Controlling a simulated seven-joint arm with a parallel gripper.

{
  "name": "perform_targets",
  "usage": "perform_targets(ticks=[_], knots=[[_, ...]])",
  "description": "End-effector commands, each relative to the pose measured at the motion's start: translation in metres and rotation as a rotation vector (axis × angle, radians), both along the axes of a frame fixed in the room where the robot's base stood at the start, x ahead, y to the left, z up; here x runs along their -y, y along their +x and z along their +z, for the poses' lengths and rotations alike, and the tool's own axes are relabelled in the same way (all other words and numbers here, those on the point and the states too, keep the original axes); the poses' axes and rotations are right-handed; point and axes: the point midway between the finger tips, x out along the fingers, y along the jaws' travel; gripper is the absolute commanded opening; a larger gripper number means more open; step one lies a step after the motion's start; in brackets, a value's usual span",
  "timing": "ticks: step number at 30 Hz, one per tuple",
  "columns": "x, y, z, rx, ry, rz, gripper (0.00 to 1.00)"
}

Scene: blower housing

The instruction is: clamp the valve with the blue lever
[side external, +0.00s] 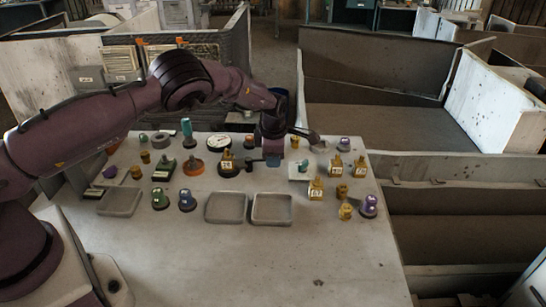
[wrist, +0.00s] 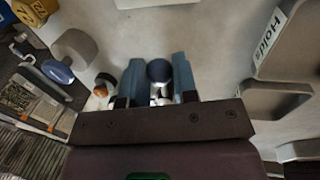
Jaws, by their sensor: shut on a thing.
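My gripper (side external: 272,158) is over the far middle of the table in the side view, pointing down. In the wrist view, its two blue-grey fingers (wrist: 157,82) are shut on a dark blue, round-topped piece (wrist: 158,71). Small white parts show below that piece, between the fingers. Its lower part is hidden, and I cannot make out a lever shape, so I cannot tell for sure that it is the valve. In the side view the gripper hides most of what it holds.
A yellow block with a number tag on a dark base (side external: 228,163) stands just left of my gripper. A round white gauge (side external: 218,142) lies behind it. Several yellow and purple parts (side external: 368,206) stand to the right. Grey trays (side external: 271,222) lie in front; the front table is clear.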

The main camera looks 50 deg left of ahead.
Motion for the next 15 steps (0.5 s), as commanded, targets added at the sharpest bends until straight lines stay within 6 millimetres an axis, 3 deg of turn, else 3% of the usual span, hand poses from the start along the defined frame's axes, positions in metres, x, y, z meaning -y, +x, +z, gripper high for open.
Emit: perform_targets(ticks=[12,13,15], knots=[[-0.0015,0.0015,0.0007,0.005,0.002,0.009,0.0],[-0.0015,0.0015,0.0007,0.005,0.002,0.009,0.34],[-0.0014,0.0014,0.0007,0.005,0.002,0.009,0.5]])
